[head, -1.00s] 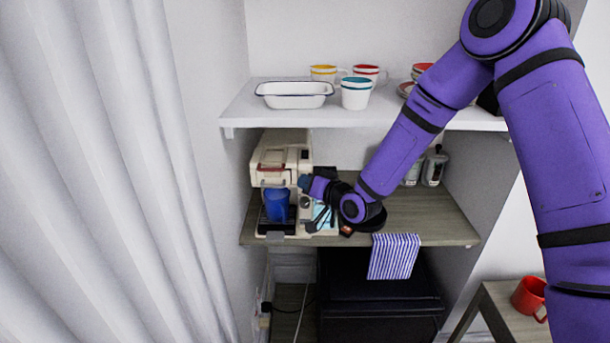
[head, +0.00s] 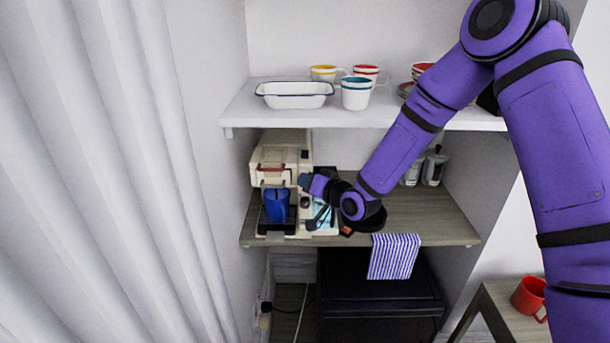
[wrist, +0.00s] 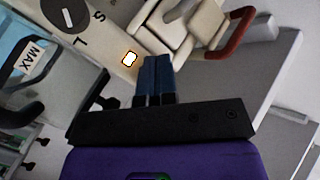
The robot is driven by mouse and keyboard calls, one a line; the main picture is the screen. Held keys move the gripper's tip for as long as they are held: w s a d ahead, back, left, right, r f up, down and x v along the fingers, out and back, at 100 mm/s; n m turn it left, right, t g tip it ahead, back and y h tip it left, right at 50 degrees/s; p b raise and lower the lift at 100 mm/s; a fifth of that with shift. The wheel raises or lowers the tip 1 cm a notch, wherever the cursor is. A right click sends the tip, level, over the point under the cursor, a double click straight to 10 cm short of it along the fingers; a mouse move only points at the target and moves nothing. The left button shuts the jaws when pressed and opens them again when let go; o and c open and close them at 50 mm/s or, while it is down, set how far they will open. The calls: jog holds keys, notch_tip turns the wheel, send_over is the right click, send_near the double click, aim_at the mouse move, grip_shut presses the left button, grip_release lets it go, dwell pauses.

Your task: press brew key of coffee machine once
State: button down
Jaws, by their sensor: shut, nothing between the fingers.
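The cream coffee machine (head: 292,150) stands at the left of the wooden shelf. A blue mug (head: 277,206) sits in its front bay. In the wrist view, a small white key with an orange rim (wrist: 129,59) shows on the machine's panel (wrist: 112,42), near a grey dial (wrist: 68,14) marked S and L. My gripper (wrist: 157,60) is shut and empty; its blue fingertips are just right of the key. Whether they touch the panel is unclear. In the head view, my gripper (head: 304,181) is at the machine's right front side. The key cannot be made out there.
A red handle (wrist: 236,38) sticks out of the machine near the fingers. A clear tank marked MAX (wrist: 30,52) is at the left. A white shelf (head: 240,108) with cups and a tray hangs above. A striped cloth (head: 394,257) hangs over the shelf edge.

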jog(key=shift+s, duration=0.8)
jog(key=shift+s+a, duration=0.1)
jog(key=shift+s, duration=2.45)
jog(key=s+d+r+g+h, duration=0.1)
jog(key=s+d+r+h, duration=0.2)
jog(key=d+r, duration=0.3)
jog(key=s+d+r+n+g+h, duration=0.1)
jog(key=s+d+r+h, duration=0.15)
jog(key=d+r, duration=0.4)
jog(key=s+d+r+g+h, duration=0.1)
jog(key=s+d+r+h, duration=0.1)
jog(key=d+r+h, duration=0.35)
jog(key=s+d+r+g, duration=0.1)
jog(key=s+d+r, duration=0.1)
jog(key=s, duration=0.6)
jog(key=s+d+r+m+g, duration=0.1)
jog(key=s+d+r, duration=0.2)
jog(key=s+d, duration=0.2)
jog(key=s+d+r+m+g, duration=0.1)
jog(key=s+d, duration=0.3)
jog(key=s, duration=0.7)
jog(key=shift+s+r+g, duration=0.35)
jog(key=shift+r+g, duration=0.05)
jog(key=shift+r, duration=0.35)
